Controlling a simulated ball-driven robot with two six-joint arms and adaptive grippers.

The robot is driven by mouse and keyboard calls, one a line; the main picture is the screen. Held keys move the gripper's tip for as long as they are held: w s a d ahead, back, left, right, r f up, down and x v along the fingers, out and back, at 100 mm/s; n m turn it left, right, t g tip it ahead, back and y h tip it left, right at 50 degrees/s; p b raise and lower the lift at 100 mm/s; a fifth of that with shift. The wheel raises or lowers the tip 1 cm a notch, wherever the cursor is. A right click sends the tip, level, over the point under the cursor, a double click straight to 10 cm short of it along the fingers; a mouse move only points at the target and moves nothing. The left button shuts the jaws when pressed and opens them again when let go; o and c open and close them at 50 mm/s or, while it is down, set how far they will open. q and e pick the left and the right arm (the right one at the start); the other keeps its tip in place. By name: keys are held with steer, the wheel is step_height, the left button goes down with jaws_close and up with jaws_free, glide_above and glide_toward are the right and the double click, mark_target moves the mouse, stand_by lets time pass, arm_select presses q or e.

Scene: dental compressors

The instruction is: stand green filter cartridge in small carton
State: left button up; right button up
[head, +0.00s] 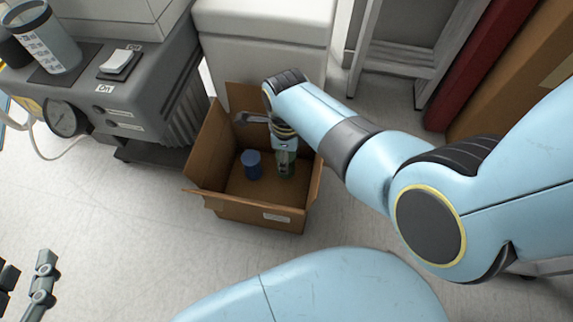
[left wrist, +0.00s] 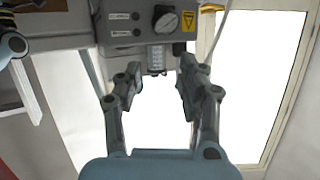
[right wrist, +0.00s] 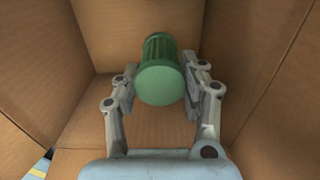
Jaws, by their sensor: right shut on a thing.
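The green filter cartridge (right wrist: 160,72) is a ribbed cylinder with a smooth, lighter round end facing the right wrist camera. My right gripper (right wrist: 160,85) is shut on it, one finger on each side. In the head view my right gripper (head: 286,158) reaches down inside the small carton (head: 262,212), in its right part, and mostly hides the cartridge. The carton is open, with brown walls also around the cartridge in the right wrist view. Whether the cartridge touches the carton floor I cannot tell. My left gripper (left wrist: 158,82) is open and empty, away from the carton.
A blue cylinder (head: 252,164) stands in the carton, left of my right gripper. A grey compressor unit (head: 125,95) with a gauge (head: 64,119) stands at the left. A white cabinet (head: 265,40) is behind the carton. The floor left and front of the carton is clear.

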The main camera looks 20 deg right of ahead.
steer(key=shift+f, duration=0.2)
steer(key=shift+s+f+b, duration=0.1)
steer(key=shift+f+b, duration=1.65)
steer(key=shift+f, duration=0.1)
arm_select(q)
steer(key=w+d+r+m+t+h, duration=0.1)
steer(key=w+r+t, duration=0.1)
steer(key=r, duration=0.5)
steer(key=w+r+m+t+h, duration=0.1)
steer(key=w+r+t+h, duration=0.1)
steer(key=r+t, duration=0.3)
steer(key=w+d+r+m+t+h, duration=0.1)
steer(key=w+r+t, duration=0.1)
steer(key=r, duration=0.9)
steer(key=shift+w+d+m+t+h, duration=0.3)
steer(key=shift+t+h, duration=0.1)
steer(key=shift+t, duration=0.4)
steer(key=shift+s+r, duration=0.1)
steer(key=shift+r, duration=0.05)
arm_select(e)
steer(key=shift+f, duration=0.1)
arm_select(q)
steer(key=shift+r, duration=0.1)
arm_select(e)
steer(key=o, duration=1.2)
